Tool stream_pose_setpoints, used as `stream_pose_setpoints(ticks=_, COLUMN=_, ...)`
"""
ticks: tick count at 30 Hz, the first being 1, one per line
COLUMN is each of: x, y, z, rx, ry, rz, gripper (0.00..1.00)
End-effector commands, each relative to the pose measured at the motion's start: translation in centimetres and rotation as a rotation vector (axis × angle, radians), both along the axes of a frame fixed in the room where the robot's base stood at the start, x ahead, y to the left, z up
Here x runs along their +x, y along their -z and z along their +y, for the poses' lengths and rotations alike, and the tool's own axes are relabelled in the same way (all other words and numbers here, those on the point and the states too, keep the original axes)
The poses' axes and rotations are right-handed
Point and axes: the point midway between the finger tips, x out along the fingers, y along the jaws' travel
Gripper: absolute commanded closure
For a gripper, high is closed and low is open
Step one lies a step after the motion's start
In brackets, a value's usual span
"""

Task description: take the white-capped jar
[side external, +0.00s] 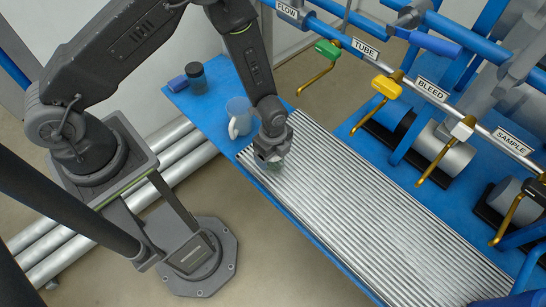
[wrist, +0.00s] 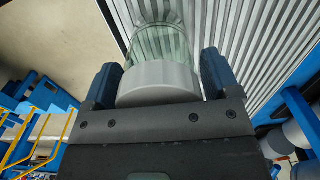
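The white-capped jar shows in the wrist view, with its pale cap (wrist: 158,80) toward my gripper and its clear greenish glass body (wrist: 158,42) beyond. My gripper (wrist: 160,75) has one blue finger on each side of the cap. The fingers lie very close to the cap's edges; I cannot tell if they press on it. In the side external view my gripper (side external: 272,158) points down over the near-left end of the ribbed mat and hides most of the jar.
A clear mug with a white handle (side external: 238,118) stands just left of my gripper. Valve handles and labelled pipes run behind. The ribbed mat (side external: 370,220) is clear to the right.

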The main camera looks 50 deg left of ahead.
Motion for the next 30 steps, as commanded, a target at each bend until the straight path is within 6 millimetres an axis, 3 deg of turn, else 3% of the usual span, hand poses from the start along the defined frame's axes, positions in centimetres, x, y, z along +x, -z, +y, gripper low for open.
stream_pose_setpoints(ticks=11, x=0.0, y=0.0, z=0.0, rx=0.000, ry=0.000, rz=0.000, gripper=0.54)
stream_pose_setpoints(ticks=23, x=0.1, y=-0.8, z=0.0, rx=-0.001, ry=0.000, rz=-0.002, gripper=0.55)
stream_pose_setpoints(ticks=30, x=0.1, y=-4.2, z=-0.1, rx=-0.003, ry=0.000, rz=-0.004, gripper=0.55)
